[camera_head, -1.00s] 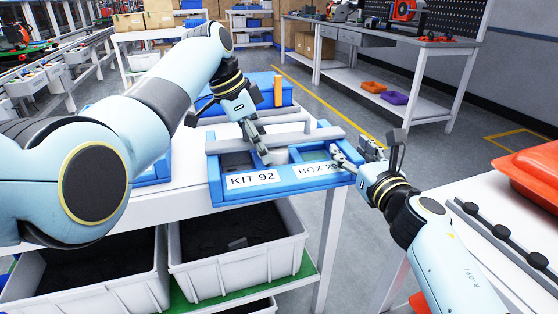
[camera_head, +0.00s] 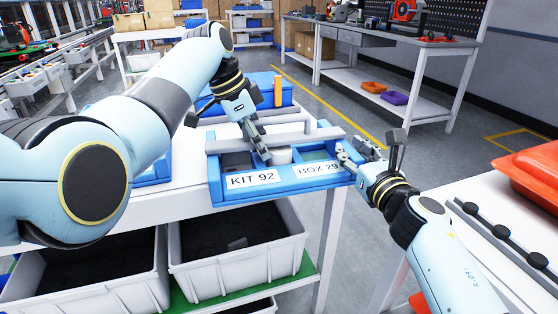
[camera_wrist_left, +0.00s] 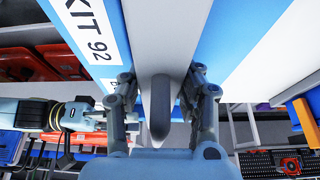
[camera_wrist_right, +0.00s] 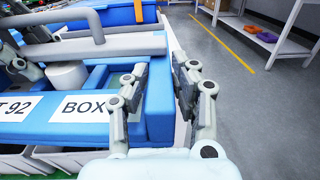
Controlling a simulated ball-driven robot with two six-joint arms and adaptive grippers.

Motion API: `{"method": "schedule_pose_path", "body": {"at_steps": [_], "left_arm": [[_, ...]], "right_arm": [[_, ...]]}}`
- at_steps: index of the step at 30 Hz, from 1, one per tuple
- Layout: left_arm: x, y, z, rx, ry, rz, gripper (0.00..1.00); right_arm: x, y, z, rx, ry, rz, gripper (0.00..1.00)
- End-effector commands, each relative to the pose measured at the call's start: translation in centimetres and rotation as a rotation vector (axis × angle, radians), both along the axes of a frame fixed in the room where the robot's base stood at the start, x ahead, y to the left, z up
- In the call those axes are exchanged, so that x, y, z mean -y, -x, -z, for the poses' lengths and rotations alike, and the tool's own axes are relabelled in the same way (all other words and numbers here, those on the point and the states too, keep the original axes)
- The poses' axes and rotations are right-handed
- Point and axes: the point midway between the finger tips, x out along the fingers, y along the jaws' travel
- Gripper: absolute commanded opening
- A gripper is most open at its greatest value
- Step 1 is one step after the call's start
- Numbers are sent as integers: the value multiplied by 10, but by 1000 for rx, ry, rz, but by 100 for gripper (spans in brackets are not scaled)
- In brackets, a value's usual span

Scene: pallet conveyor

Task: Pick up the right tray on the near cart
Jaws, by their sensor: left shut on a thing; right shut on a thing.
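The right tray (camera_head: 216,185) on the near cart is blue, with labels reading KIT 92 and BOX 29 on its front. A grey bar (camera_head: 292,137) runs across it. My left gripper (camera_head: 264,150) is shut on a grey bar of the tray, seen between its fingers in the left wrist view (camera_wrist_left: 160,95). My right gripper (camera_head: 356,158) is shut on the tray's right wall, which shows between its fingers in the right wrist view (camera_wrist_right: 161,105). A white round item (camera_wrist_right: 67,75) sits inside the tray. My left fingers partly hide the tray's middle.
The white near cart (camera_head: 190,205) has grey bins (camera_head: 240,262) on its lower shelf. Another blue tray (camera_head: 264,84) stands behind, and one shows at left under my arm. A white table (camera_head: 480,195) with an orange-red item (camera_head: 530,170) is at right.

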Motion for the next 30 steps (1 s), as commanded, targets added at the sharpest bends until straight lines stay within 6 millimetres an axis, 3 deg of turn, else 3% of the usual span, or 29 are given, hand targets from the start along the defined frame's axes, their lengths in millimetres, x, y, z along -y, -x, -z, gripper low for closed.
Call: {"method": "schedule_pose_path", "body": {"at_steps": [8,24,30], "left_arm": [[0,-1,-5,4,0,2,0],[0,-2,-60,20,-1,2,0],[0,-2,-64,21,-1,1,0]], "right_arm": [[0,-1,-5,4,-3,0,0],[0,-3,-62,22,-3,0,0],[0,-3,-66,23,-3,0,0]]}}
